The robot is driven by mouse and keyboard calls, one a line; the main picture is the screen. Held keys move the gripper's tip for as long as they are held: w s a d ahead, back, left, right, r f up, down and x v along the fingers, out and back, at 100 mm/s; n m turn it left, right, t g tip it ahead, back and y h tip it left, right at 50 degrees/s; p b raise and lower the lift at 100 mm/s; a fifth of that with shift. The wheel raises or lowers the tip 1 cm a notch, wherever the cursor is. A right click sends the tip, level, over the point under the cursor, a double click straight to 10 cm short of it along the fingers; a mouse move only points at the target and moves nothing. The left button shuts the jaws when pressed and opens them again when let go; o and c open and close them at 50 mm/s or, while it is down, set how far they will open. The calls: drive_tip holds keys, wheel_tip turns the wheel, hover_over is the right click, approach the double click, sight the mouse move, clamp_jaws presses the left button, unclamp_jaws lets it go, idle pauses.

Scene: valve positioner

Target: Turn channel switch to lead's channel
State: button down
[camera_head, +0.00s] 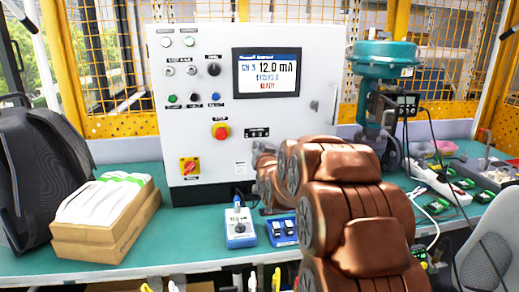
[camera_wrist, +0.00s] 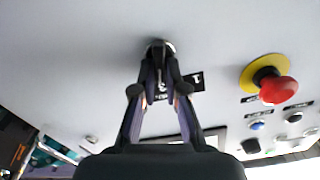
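The white control cabinet (camera_head: 215,140) has a display (camera_head: 266,73) that appears to read CH 3 and 12.0 mA, with smaller blue and red lines below. A small black label (camera_head: 257,132) sits low on the cabinet's right side. The channel switch is hidden behind my arm in the head view. In the wrist view, the switch (camera_wrist: 160,45) is a small round knob with a metallic edge beside a black label (camera_wrist: 196,82). My gripper (camera_wrist: 160,65) has its fingertips close together around the knob and appears closed on it. The knob's pointer is covered.
A red emergency button (camera_head: 220,131) and a red-yellow switch (camera_head: 189,166) are on the cabinet. A blue device (camera_head: 240,227), a carton (camera_head: 104,236) and a teal valve actuator (camera_head: 385,57) stand on the green bench. A backpack (camera_head: 45,160) is at left.

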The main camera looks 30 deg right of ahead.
drive_tip(key=shift+n+b, duration=0.3)
drive_tip(key=shift+w+a+n+b, duration=0.15)
drive_tip(key=shift+n+b, duration=0.65)
drive_tip(key=shift+n, duration=0.5)
drive_tip(key=shift+w+a+n+b, duration=0.1)
drive_tip(key=shift+n+b, duration=0.7)
drive_tip(key=shift+n, duration=0.5)
drive_tip(key=shift+r, duration=0.1)
drive_tip(key=c, duration=1.2)
unclamp_jaws()
drive_tip(key=shift+v, duration=6.05)
